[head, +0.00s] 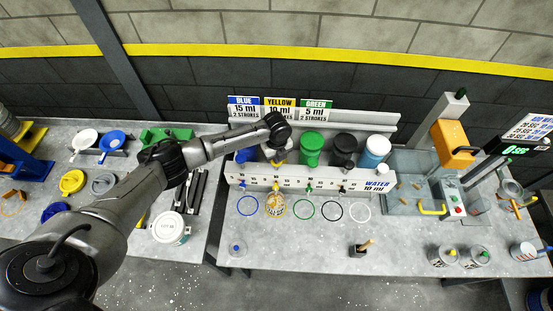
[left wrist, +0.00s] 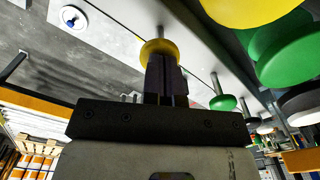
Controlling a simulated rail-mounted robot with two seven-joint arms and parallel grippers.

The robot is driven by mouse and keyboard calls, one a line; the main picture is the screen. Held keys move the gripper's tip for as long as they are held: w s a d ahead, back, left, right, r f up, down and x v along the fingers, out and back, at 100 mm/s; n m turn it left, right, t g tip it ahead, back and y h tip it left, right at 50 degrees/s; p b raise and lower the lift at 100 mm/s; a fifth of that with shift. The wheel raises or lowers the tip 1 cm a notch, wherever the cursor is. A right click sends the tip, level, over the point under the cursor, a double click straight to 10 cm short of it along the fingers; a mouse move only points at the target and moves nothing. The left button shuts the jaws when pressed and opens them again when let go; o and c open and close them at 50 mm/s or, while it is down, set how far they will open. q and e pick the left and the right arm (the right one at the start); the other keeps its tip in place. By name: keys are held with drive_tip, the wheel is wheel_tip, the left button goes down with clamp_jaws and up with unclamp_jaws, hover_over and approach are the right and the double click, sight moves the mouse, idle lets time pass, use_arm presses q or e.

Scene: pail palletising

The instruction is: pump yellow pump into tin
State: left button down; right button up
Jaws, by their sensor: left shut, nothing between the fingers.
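My left gripper (head: 277,147) is at the yellow pump, in front of the row of coloured containers. In the left wrist view its fingers (left wrist: 166,72) are shut with nothing between them. Their tips meet or nearly meet the round yellow pump knob (left wrist: 158,48); I cannot tell whether they touch. A little of the yellow pump (head: 278,160) shows below the gripper in the head view; the arm hides the rest. Its yellow nozzle (head: 276,186) points down from the white rail.
Green (head: 312,145), black (head: 345,147) and white-blue (head: 375,150) containers stand to the right. Empty blue (head: 247,206), green (head: 303,209) and black (head: 332,211) rings lie on the bench.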

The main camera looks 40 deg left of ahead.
use_arm(q)
drive_tip(key=shift+f+b, duration=0.6)
drive_tip(key=shift+f, duration=0.4)
drive_tip(key=shift+r, duration=0.2)
drive_tip(key=shift+r+p, duration=1.65)
drive_tip(key=shift+p, duration=0.15)
wheel_tip(320, 180, up, 2)
drive_tip(key=shift+p, duration=0.75)
drive_tip(key=shift+r, duration=2)
